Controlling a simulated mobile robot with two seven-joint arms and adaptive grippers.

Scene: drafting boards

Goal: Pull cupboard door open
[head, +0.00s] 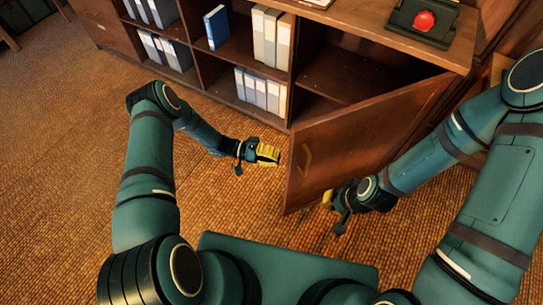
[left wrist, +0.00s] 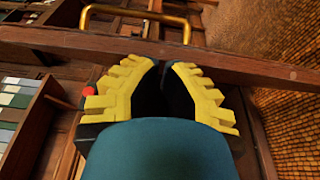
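The wooden cupboard door (head: 350,145) stands swung out from the right end of the shelf unit, with its dark interior (head: 345,75) showing behind. A brass handle (head: 308,158) is on its outer face; it also shows in the left wrist view (left wrist: 186,28), beyond the door's edge (left wrist: 230,68). My left gripper (head: 277,155) is just left of the door's free edge. Its yellow fingers (left wrist: 162,66) come together at the tips with nothing seen between them. My right gripper (head: 328,198) is low, in front of the door's outer face; its fingers are partly hidden.
Open shelves (head: 225,50) with white binders (head: 270,38) and a blue book (head: 216,27) stand left of the cupboard. A dark stand with a red object (head: 424,21) is on top. The woven floor (head: 60,170) at left is clear.

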